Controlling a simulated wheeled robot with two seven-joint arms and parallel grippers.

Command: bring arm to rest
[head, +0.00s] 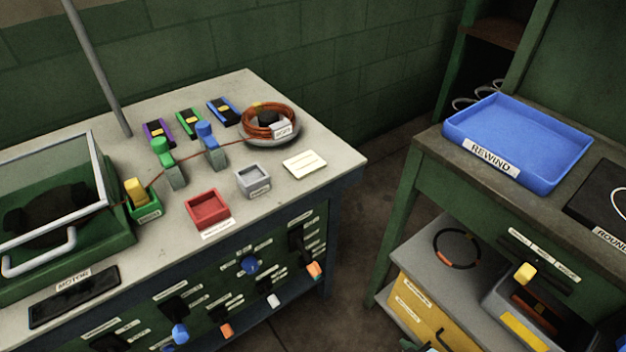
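Neither of my grippers can be made out in the head view. A small greenish shape shows at the very bottom edge, right of the middle, and I cannot tell what it is. The task names no object besides the arm. On the left workbench (328,160), a coil of copper wire (268,118) lies in a round grey holder. The wire runs left past a blue-topped block (207,135) and a green-topped block (162,150) towards a yellow-topped piece in a green box (146,209).
A clear-lidded green case (100,262) stands at the left. A red tray (208,207), a grey box (254,181) and pale strips (305,164) sit on the bench. A blue REWIND tray (520,137) lies on the right bench. Open floor (345,290) separates the benches.

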